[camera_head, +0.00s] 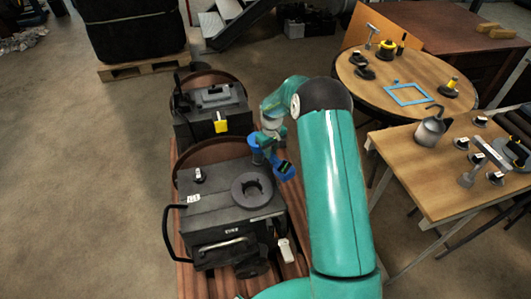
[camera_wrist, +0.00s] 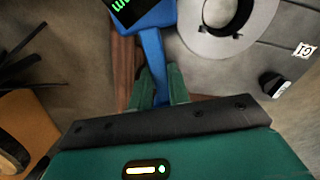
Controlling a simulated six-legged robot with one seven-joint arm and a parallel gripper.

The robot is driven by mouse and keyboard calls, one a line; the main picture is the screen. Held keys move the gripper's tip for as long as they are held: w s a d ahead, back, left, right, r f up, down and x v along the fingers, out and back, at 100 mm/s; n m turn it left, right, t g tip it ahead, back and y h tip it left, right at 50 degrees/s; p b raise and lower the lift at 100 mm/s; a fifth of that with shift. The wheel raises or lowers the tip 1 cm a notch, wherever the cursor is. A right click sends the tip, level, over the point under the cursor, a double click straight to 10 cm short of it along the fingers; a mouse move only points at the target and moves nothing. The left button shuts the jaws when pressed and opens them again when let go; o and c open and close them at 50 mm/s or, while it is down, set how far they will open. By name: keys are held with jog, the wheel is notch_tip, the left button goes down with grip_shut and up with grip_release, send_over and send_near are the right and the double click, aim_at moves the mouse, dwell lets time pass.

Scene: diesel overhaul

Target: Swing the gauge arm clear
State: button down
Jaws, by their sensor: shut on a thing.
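The blue gauge arm (camera_wrist: 154,50) runs between my gripper's two green fingers (camera_wrist: 161,80) in the wrist view, and the fingers are shut on it. Its black display with green characters (camera_wrist: 128,10) is at the top of that view. In the head view the gauge's blue head with its dark display (camera_head: 284,168) sits just right of the dark ring (camera_head: 252,190) on the near grey engine block (camera_head: 215,218). In the wrist view the ring (camera_wrist: 215,43) lies right of the gauge arm, apart from my fingers. The arm's pivot cannot be made out.
A second grey block (camera_head: 190,125) with a yellow part (camera_head: 220,122) stands behind. A round table (camera_head: 430,75) holds a blue frame and several parts. A rectangular table (camera_head: 420,180) at right holds a metal can and tools. The floor at left is clear.

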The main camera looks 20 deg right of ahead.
jog(key=w+d+n, duration=0.5)
jog(key=w+n, duration=0.3)
jog(key=n, duration=0.5)
jog(key=shift+d+n, duration=0.15)
jog(key=shift+n, duration=0.15)
dwell(0.3)
jog(key=c, duration=1.3)
grip_release()
jog(key=shift+r, duration=0.1)
notch_tip(320, 180, up, 14)
jog(key=shift+f, duration=0.15)
